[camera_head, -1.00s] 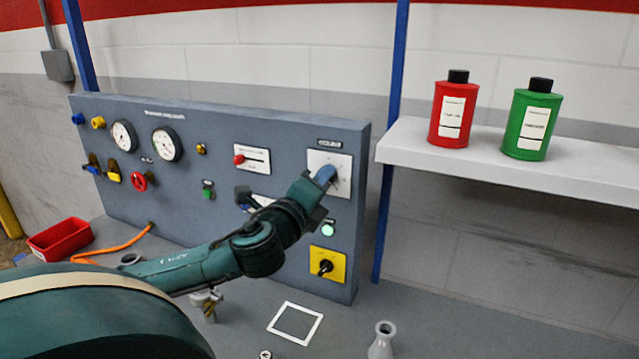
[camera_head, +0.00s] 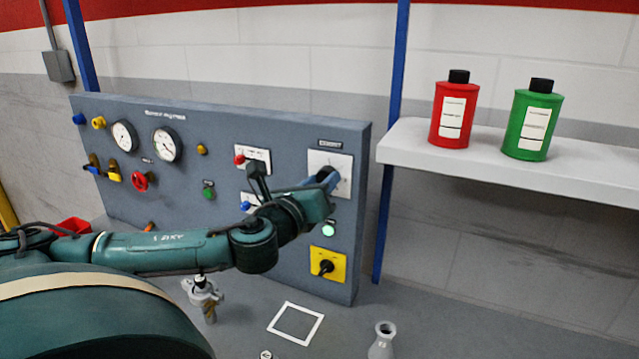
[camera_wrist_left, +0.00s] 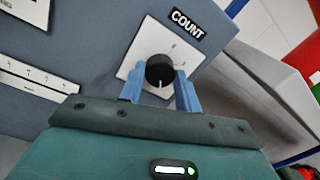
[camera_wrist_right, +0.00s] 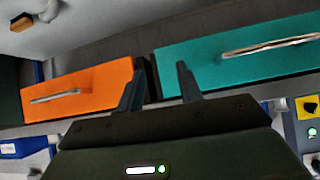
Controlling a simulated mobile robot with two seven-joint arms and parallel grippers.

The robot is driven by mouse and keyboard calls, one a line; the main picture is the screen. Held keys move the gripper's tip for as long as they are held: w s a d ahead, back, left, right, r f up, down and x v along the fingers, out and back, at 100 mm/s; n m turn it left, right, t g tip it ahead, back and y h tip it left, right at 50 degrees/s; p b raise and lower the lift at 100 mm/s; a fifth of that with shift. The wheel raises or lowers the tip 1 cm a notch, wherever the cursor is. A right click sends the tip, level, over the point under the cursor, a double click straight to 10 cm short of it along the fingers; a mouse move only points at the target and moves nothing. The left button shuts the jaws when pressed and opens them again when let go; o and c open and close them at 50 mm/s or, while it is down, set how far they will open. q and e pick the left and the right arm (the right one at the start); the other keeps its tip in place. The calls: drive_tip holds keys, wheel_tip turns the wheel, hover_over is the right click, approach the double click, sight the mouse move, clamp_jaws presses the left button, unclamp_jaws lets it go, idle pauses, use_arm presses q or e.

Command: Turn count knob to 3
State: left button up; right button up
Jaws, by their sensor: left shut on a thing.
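The count knob (camera_wrist_left: 160,70) is black and round with a white pointer mark, on a white square plate (camera_wrist_left: 129,66) under a COUNT label (camera_wrist_left: 187,25). In the left wrist view its mark points roughly toward the bottom of the picture; the dial numbers are too small to read. My left gripper (camera_wrist_left: 160,84) has its blue fingers shut on the knob from both sides. In the head view the left gripper (camera_head: 326,180) covers the knob, and part of the plate (camera_head: 344,163) shows. My right gripper (camera_wrist_right: 158,78) is open and empty, away from the panel.
The grey panel also has a yellow plate with a black switch (camera_head: 328,266), a green button (camera_head: 328,230) and gauges (camera_head: 166,145). A shelf (camera_head: 480,165) with red and green bottles stands right. A flask (camera_head: 382,340) and white frame (camera_head: 296,323) are on the bench.

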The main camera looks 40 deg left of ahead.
idle(0.5)
use_arm(q)
drive_tip(key=o, duration=1)
